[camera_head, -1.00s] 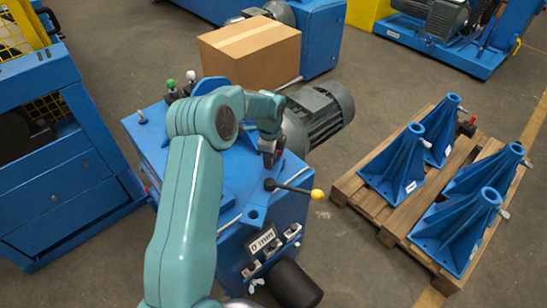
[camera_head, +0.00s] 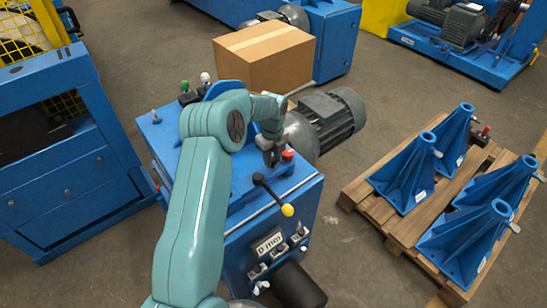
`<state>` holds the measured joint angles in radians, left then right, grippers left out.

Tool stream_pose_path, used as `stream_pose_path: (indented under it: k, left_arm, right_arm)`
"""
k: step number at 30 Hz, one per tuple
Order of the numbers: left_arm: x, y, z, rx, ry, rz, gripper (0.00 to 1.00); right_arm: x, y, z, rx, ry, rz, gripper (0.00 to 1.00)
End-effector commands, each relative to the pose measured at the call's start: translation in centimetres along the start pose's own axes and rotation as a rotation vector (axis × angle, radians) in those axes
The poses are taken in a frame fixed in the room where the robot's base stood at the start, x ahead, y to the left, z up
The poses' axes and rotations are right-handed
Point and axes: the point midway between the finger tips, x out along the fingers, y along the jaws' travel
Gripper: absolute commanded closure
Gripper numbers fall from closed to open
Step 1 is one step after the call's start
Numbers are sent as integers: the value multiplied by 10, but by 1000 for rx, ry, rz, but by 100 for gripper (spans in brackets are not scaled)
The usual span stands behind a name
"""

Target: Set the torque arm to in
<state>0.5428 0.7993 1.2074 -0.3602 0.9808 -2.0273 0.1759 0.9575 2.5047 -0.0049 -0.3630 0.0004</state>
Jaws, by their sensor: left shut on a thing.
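A blue machine (camera_head: 240,240) stands at the centre, with a grey finned motor (camera_head: 335,115) behind it on the right. My left gripper (camera_head: 272,155) points down over the machine's top and is shut on a small part there, which I take to be the torque arm. The fingers and my arm hide most of that part. A red part (camera_head: 288,155) shows just right of the fingers. My right gripper is not in view.
A cardboard box (camera_head: 265,55) stands behind the machine. A wooden pallet (camera_head: 392,232) with several blue stands is on the right. A blue cabinet (camera_head: 70,170) stands close on the left. The floor between machine and pallet is clear.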

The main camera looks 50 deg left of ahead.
Motion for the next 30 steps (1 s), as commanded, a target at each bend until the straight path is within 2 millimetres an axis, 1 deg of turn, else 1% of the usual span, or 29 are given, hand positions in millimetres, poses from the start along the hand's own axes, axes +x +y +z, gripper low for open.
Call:
stream_pose_path:
  k: [12,13,23,26,29,30]
  left_arm:
    - [-1,0,2,10,-5,-2,100]
    - [-1,0,2,10,-5,-2,58]
    - [-2,0,1,8,-3,-1,57]
    - [-12,-1,1,8,-4,-3,57]
    - [-31,-1,1,9,-5,-5,57]
    - [-42,-1,1,9,-6,-5,57]
  right_arm:
    - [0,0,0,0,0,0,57]
    - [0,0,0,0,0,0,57]
    - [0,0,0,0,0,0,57]
    - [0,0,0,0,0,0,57]
    - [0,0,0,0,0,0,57]
    - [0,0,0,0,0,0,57]
